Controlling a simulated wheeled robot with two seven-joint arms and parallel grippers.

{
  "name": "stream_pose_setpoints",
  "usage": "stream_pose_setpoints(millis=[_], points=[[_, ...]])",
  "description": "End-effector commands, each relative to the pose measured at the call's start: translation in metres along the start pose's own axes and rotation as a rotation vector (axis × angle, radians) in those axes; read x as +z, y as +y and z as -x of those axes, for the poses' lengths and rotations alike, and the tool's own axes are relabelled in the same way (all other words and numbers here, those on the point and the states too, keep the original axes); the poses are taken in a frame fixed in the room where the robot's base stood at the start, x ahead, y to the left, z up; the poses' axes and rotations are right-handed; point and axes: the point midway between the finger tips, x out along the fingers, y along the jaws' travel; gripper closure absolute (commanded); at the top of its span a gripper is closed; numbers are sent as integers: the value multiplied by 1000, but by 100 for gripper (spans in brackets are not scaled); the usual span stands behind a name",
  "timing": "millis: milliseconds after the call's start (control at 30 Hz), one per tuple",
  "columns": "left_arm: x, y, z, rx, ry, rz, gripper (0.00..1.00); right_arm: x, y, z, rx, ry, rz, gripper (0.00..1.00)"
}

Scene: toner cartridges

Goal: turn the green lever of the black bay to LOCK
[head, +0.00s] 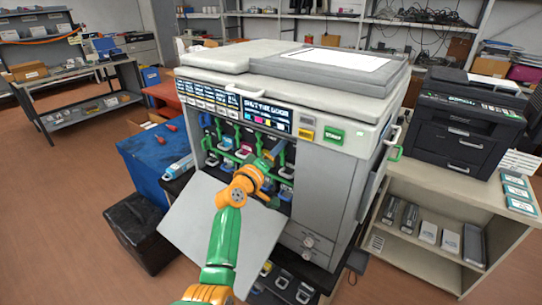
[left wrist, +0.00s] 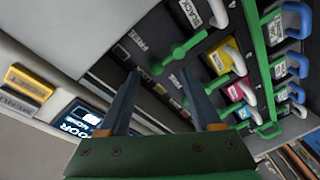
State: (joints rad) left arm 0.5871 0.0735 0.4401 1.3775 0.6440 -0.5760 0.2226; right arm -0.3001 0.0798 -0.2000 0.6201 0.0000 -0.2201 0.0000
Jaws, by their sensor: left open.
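The copier's open front shows bays with green levers. In the left wrist view the black bay holds a cartridge (left wrist: 192,12) labelled BLACK with a pale handle. Its green lever (left wrist: 180,52) lies slantwise below that label, near the word FREE (left wrist: 140,44). My left gripper (left wrist: 160,75) is open, with one finger on each side of the lever's lower-left end in the picture. I cannot tell whether they touch. In the head view my left gripper (head: 268,162) is in front of the bays and hides part of them. My right gripper is not in view.
The copier (head: 330,160) has its grey front door (head: 190,225) hanging open below my arm. Yellow (left wrist: 220,57) and magenta (left wrist: 235,92) cartridges sit beside the black bay. A blue cabinet (head: 150,165) stands left, and a shelf with a black printer (head: 465,125) stands right.

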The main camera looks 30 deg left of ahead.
Motion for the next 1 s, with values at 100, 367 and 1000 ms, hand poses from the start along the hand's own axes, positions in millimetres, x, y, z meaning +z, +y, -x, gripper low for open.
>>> stream_pose_setpoints(millis=[100,367,1000], points=[[1,0,18,-1,0,-1,35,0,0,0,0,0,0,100],[1,-1,41,-2,-1,0,35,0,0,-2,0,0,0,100],[101,-54,98,-175,-334,-376,35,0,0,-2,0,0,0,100]])
